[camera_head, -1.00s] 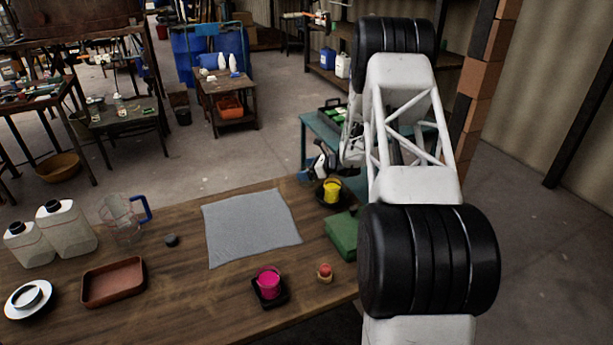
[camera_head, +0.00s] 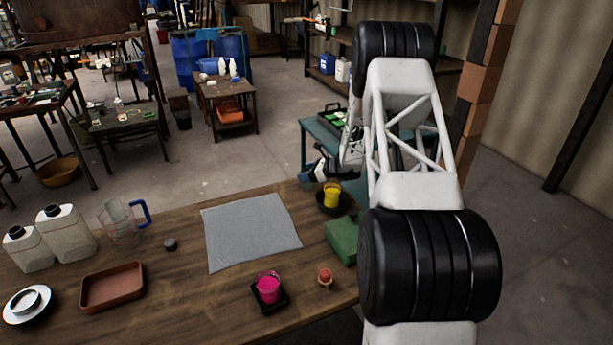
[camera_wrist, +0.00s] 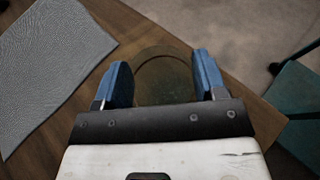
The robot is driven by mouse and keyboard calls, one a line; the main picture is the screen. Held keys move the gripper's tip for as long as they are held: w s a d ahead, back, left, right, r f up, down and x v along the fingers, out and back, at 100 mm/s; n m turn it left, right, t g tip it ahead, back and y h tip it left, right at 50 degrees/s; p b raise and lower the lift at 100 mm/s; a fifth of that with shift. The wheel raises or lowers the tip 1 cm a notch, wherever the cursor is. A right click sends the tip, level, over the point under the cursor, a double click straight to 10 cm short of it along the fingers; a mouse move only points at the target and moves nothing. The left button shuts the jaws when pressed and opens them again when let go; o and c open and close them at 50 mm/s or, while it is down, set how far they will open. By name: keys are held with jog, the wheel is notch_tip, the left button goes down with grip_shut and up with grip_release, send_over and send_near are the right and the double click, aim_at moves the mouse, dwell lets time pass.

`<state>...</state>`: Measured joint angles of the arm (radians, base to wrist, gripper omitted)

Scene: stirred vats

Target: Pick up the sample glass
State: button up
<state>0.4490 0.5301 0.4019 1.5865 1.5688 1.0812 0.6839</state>
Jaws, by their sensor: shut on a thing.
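My gripper (camera_head: 312,172) is above the far right part of the table, just behind and above the yellow-filled beaker. In the wrist view its two blue fingers (camera_wrist: 161,63) stand apart on either side of a dim, see-through, olive-brown round shape (camera_wrist: 165,82), which I take to be the sample glass, held between them. Its outline is faint, and I cannot make it out in the head view. The yellow-filled beaker (camera_head: 332,194) stands in a dark round dish (camera_head: 346,206). A pink-filled beaker (camera_head: 268,288) stands on a black square base (camera_head: 270,304).
A grey cloth (camera_head: 250,232) lies mid-table. A green box (camera_head: 341,240) and small red-topped item (camera_head: 325,277) are at the right. A jug (camera_head: 122,223), white canisters (camera_head: 66,235) and brown tray (camera_head: 113,287) are at the left. The wood between tray and cloth is mostly clear.

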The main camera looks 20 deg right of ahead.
notch_tip(320, 180, up, 10)
jog(key=shift+f, duration=0.15)
dwell(0.4)
